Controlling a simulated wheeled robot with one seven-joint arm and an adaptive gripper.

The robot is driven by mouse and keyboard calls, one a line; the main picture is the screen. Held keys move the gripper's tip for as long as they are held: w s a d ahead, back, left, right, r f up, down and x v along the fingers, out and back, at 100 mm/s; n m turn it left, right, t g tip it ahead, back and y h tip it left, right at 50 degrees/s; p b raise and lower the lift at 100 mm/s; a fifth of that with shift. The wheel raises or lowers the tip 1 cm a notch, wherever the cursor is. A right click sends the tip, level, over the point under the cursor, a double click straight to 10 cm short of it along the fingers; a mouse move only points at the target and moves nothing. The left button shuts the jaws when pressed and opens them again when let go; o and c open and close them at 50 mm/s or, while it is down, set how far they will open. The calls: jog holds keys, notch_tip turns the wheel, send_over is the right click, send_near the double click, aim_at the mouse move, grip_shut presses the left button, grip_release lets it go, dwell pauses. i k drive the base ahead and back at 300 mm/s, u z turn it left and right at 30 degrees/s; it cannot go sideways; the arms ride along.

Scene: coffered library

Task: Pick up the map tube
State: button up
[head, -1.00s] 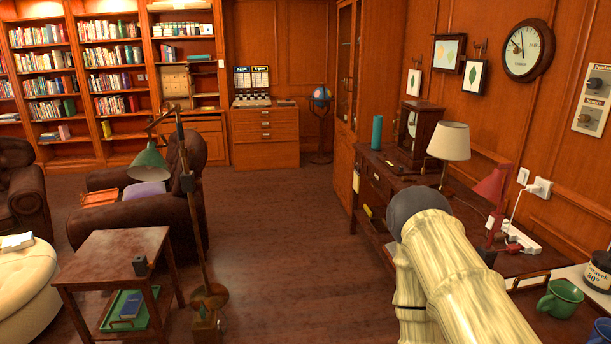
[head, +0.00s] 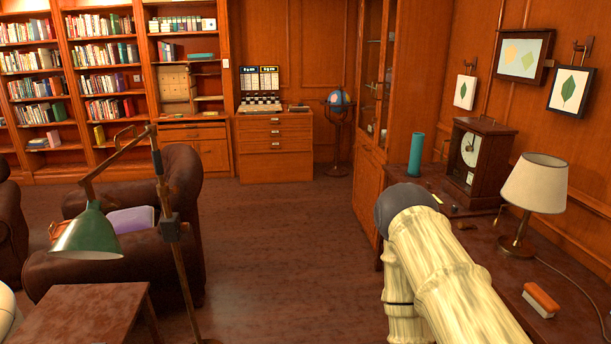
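A teal upright cylinder (head: 416,154), which looks like the map tube, stands on the left, far end of the dark wooden sideboard (head: 478,262) along the right wall. It is beside a wooden clock case and nothing touches it that I can see. My pale arm with its dark rounded joint shows at the lower right, in front of the sideboard and nearer than the cylinder. My gripper is out of view.
The clock case (head: 480,160), a lamp (head: 530,200) and a brush (head: 541,300) stand or lie on the sideboard. A tall cabinet (head: 368,190) is behind it. A floor lamp (head: 88,235), armchair and low table (head: 75,315) are left. Floor (head: 285,245) between is clear.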

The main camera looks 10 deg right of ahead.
aim_at(418, 139)
jog(key=z, duration=0.2)
jog(key=i, duration=1.6)
jog(key=z, duration=0.65)
jog(key=i, duration=1.3)
jog(key=z, duration=0.3)
